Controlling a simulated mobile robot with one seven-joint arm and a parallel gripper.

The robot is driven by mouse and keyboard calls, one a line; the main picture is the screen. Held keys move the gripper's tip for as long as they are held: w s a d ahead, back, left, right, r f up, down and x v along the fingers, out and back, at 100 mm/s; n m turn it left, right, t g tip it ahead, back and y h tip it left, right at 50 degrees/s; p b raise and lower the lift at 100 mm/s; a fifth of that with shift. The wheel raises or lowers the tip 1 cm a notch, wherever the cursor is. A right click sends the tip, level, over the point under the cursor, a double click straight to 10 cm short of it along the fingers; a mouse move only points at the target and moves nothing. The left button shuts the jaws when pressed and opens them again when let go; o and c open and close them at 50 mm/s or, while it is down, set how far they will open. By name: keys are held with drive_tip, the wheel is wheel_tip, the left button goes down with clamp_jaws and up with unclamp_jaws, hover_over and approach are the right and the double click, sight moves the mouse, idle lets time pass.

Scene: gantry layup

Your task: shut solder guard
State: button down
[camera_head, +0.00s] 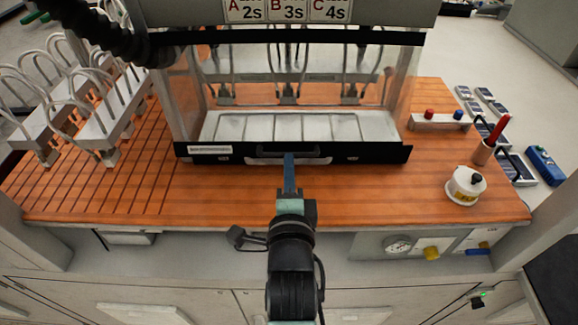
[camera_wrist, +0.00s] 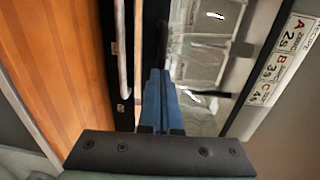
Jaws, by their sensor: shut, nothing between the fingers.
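The solder guard is a clear panel (camera_head: 290,80) with a black lower bar (camera_head: 375,153) across the front of the machine. The bar is low, close to the orange table; I cannot tell whether a gap is left beneath it. A handle (camera_head: 260,153) sits at the middle of the bar. In the wrist view the bar (camera_wrist: 148,40) runs upright, with the handle (camera_wrist: 122,55) left of the fingers. My gripper (camera_head: 289,160) is shut and empty, its blue fingertips at the bar beside the handle. They also show in the wrist view (camera_wrist: 157,75); contact is unclear.
Pale trays (camera_head: 300,126) lie behind the panel. A rack of wire loops (camera_head: 90,110) stands left on the slatted table (camera_head: 140,180). A white pot (camera_head: 465,186), a button box (camera_head: 440,119) and a tool cup (camera_head: 482,152) stand right. The front table strip is mostly clear.

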sight(289, 150)
drive_tip(key=w+f+t+b, duration=0.1)
drive_tip(key=w+f+b, duration=0.1)
drive_tip(key=b, duration=0.4)
drive_tip(key=shift+w, duration=0.2)
drive_tip(key=w+t+b, duration=0.1)
drive_tip(key=b, duration=0.2)
drive_tip(key=w+f+b, duration=0.1)
drive_tip(key=w+b, duration=0.1)
drive_tip(key=b, duration=0.1)
drive_tip(key=shift+t, duration=0.4)
drive_tip(key=shift+w+r+b, duration=0.1)
drive_tip(key=shift+w+b, duration=0.05)
drive_tip(key=shift+b, duration=0.35)
drive_tip(key=shift+r+t, duration=0.3)
drive_tip(key=shift+f, duration=0.1)
